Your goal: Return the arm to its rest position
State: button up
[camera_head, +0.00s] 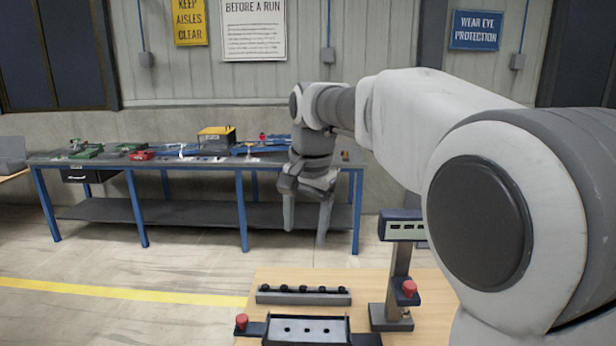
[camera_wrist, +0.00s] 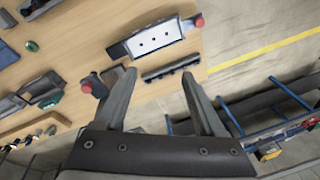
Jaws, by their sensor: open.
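My gripper (camera_head: 307,218) hangs from the outstretched arm in the head view, fingers pointing down, raised above the level of the near wooden table (camera_head: 262,283). The fingers are apart and nothing is between them. In the wrist view my gripper (camera_wrist: 158,86) shows as two spread grey fingers, with the wooden table (camera_wrist: 92,62) and a pale floor beyond them. The arm crosses the right half of the head view and hides what lies behind it.
On the near table are a dark-edged fixture (camera_head: 305,329) with a red knob, a rail with black knobs (camera_head: 304,295) and an upright post (camera_head: 398,285) with a display. A blue-legged workbench (camera_head: 215,165) with clutter stands at the wall. Open floor lies between.

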jog(key=s+d+r+n+t, duration=0.1)
jog(key=s+d+n+t, duration=0.15)
jog(key=s+d, duration=0.8)
jog(key=s+d+f+n, duration=0.1)
jog(key=s+d+f, duration=0.1)
jog(key=s, duration=0.5)
jog(key=s+d+f+n, duration=0.2)
jog(key=s+f, duration=0.3)
jog(key=s, duration=0.2)
jog(key=shift+s+f+t+h, duration=0.15)
jog(key=shift+s+t+h, duration=0.25)
jog(key=shift+t, duration=0.05)
jog(key=shift+s+d, duration=0.1)
